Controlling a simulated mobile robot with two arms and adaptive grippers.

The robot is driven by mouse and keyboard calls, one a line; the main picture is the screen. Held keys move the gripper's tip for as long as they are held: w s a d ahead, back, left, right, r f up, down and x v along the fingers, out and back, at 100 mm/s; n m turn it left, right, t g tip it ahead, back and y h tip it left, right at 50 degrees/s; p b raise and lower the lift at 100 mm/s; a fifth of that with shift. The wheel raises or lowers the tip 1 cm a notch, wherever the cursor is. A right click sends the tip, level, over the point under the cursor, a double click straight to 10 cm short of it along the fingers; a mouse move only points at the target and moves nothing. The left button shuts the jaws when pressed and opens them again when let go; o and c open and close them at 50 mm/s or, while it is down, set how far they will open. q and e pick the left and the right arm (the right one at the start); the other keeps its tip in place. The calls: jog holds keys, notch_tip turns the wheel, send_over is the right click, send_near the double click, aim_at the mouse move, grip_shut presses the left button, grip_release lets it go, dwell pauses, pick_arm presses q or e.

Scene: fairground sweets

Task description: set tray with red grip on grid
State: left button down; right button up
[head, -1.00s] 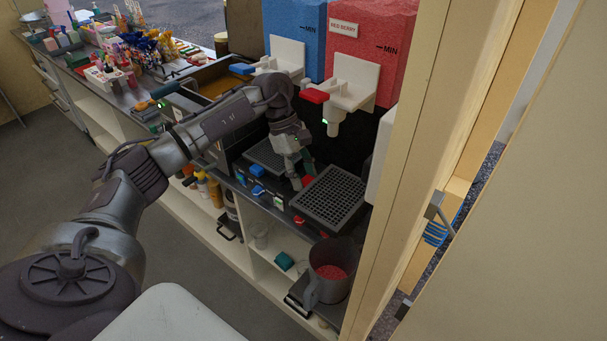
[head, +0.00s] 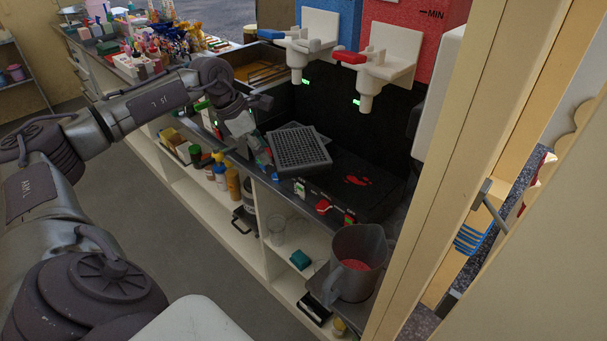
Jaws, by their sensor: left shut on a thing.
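A dark perforated tray (head: 298,152) is in the middle of the head view, tilted, in front of the black back wall of the drink machines. My left gripper (head: 262,153) is shut at its left edge. The red grip is not clear, being mostly hidden at the fingers. Behind the tray, the edge of a second dark grid (head: 291,127) shows under the blue machine; the held tray overlaps most of it. I cannot tell whether they touch. The black base (head: 378,193) under the red machine is uncovered, with a red spill (head: 357,180) on it. My right gripper is not in view.
The red machine's spout (head: 367,101) hangs above the base, and a second white spout (head: 297,74) is to its left. A jug with red contents (head: 361,263) stands at the lower right. A cream post (head: 460,170) bounds the right side.

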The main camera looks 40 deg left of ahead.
pick_arm(q)
jog(key=s+a+n+y+b, duration=0.2)
jog(key=s+a+n+b, duration=0.1)
jog(key=a+n+b, duration=0.25)
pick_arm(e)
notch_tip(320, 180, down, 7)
pick_arm(q)
jog(key=shift+n+t, duration=0.4)
jog(key=shift+n, duration=0.05)
jog(key=shift+w+d+f+p, duration=0.1)
jog(key=shift+w+f+p, duration=0.55)
jog(key=shift+w+p, duration=1.15)
jog(key=shift+w+d+f+p, duration=0.15)
jog(key=shift+w+f+p, duration=0.8)
jog(key=shift+w, duration=1.4)
jog(key=shift+w+d+f+p, duration=0.1)
jog(key=shift+w+f+p, duration=0.3)
jog(key=shift+w+p, duration=1.5)
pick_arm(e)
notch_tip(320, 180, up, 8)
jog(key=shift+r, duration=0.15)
pick_arm(q)
jog(key=shift+w, duration=0.15)
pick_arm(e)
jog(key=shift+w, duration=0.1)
pick_arm(q)
jog(key=c, duration=0.6)
grip_release()
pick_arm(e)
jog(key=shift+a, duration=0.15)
